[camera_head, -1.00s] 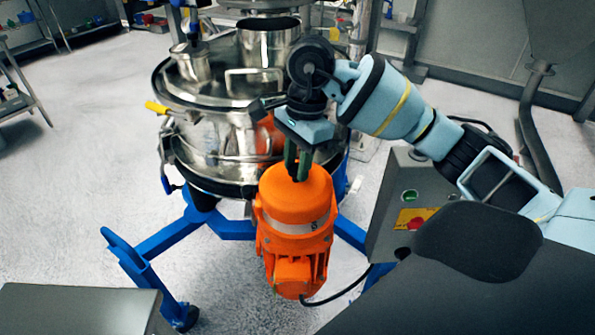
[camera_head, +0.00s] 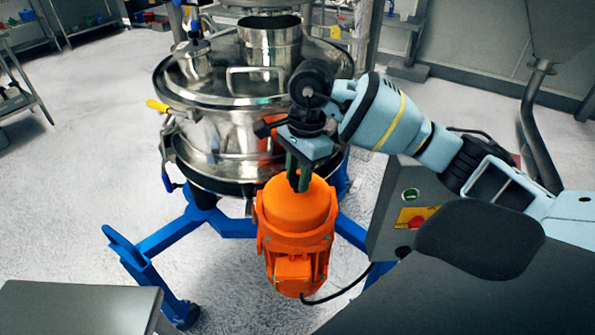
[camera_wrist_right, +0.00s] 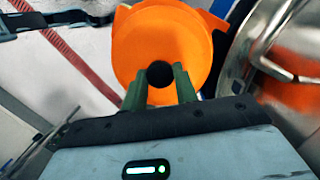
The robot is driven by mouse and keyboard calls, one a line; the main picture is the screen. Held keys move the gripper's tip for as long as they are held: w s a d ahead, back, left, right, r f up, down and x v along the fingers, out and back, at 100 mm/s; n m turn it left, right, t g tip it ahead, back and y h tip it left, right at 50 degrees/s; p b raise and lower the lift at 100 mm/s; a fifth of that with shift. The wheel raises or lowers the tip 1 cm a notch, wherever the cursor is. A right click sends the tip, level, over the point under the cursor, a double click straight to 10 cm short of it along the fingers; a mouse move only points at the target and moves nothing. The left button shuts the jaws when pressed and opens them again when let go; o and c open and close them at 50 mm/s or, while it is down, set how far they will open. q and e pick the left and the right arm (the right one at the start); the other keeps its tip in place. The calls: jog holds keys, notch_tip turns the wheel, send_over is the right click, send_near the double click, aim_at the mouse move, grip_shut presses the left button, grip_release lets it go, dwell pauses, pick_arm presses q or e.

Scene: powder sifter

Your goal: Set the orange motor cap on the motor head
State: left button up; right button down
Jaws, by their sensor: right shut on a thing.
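The orange motor cap (camera_head: 297,210) sits upright on top of the orange motor head (camera_head: 293,268), with no grey band showing between them. My right gripper (camera_head: 299,186) points down at the top of the cap and is shut on it. In the right wrist view the cap is a round orange disc (camera_wrist_right: 135,50). The exact contact under the cap is hidden. My left gripper is not in view.
The steel sifter vessel (camera_head: 215,135) stands just behind the motor on a blue wheeled frame (camera_head: 160,240). A grey control box (camera_head: 395,205) is at the right. A grey surface (camera_head: 75,308) is at the lower left. Open floor lies at the left.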

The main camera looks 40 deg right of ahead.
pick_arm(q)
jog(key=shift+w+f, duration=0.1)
pick_arm(e)
jog(key=shift+f, duration=0.2)
jog(key=c, duration=1.1)
grip_release()
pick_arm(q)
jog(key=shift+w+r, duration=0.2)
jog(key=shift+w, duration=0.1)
pick_arm(e)
jog(key=shift+r, duration=0.55)
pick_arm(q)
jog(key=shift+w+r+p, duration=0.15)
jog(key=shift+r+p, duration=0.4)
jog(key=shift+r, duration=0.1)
pick_arm(e)
jog(key=r, duration=0.4)
jog(key=d+r, duration=0.1)
jog(key=r, duration=0.7)
jog(key=shift+d, duration=0.4)
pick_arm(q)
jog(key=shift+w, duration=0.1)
